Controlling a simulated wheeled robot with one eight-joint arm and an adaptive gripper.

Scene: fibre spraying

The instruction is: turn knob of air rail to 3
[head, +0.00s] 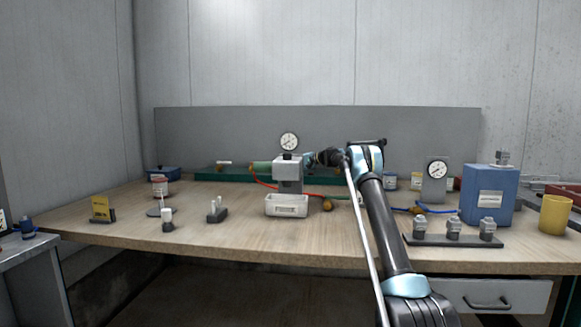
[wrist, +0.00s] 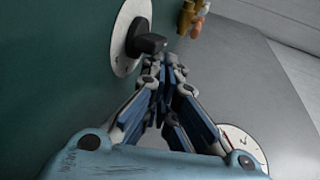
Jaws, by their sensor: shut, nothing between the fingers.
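In the wrist view a black knob (wrist: 146,42) sits on a round white dial plate (wrist: 130,30) fixed to a dark green surface. The dial's marks are too small to read. My gripper (wrist: 165,62) is shut and empty, its fingertips close beside the knob; I cannot tell whether they touch it. In the head view the green air rail (head: 232,173) runs along the back of the bench, and my gripper (head: 312,158) is at the back, just right of the white-faced gauge (head: 289,142). The knob cannot be made out there.
A grey block device (head: 288,172) stands over a white tray (head: 286,206) near my gripper. Red and blue hoses lie nearby. Brass fittings (wrist: 190,18) show in the wrist view.

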